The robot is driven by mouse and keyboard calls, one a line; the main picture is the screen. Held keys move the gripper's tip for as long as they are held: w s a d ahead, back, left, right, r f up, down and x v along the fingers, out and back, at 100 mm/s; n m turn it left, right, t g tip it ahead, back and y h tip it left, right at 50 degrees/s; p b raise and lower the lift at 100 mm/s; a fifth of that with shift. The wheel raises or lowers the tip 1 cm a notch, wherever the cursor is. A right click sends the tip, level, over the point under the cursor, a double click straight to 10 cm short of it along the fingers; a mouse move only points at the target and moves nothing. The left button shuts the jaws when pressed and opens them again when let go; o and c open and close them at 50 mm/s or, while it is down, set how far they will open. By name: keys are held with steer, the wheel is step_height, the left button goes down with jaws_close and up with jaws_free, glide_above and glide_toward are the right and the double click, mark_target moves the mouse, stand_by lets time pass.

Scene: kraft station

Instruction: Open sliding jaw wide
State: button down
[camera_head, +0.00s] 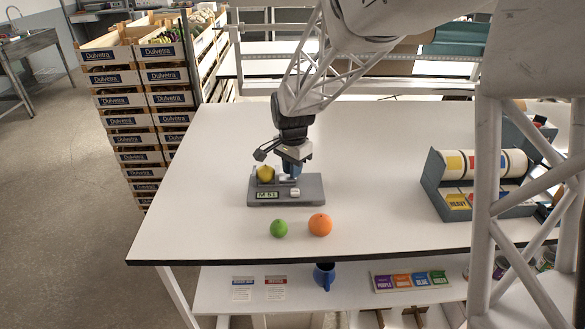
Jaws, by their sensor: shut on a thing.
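A grey measuring device (312,185) stands on the white table, with a small display that seems to read "M 51" and a light button on its front. A yellow lemon-like fruit (265,173) sits at its left, beside an upright jaw. My gripper (291,172) points down over the right-middle of the device, just right of the yellow fruit. It is shut on what seems to be the sliding jaw, which its fingers mostly hide. The exact gap between jaw and fruit is too small to tell.
A green lime (279,228) and an orange (320,225) lie in front of the device, near the table's front edge. A grey rack with coloured label rolls (484,165) stands at the right. The table (200,180) is clear left of the device. Stacked crates (115,101) stand behind left.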

steer(key=shift+d, duration=2.25)
steer(key=c, duration=1.1)
jaws_free()
steer(key=shift+r, duration=0.1)
step_height(320, 180, up, 8)
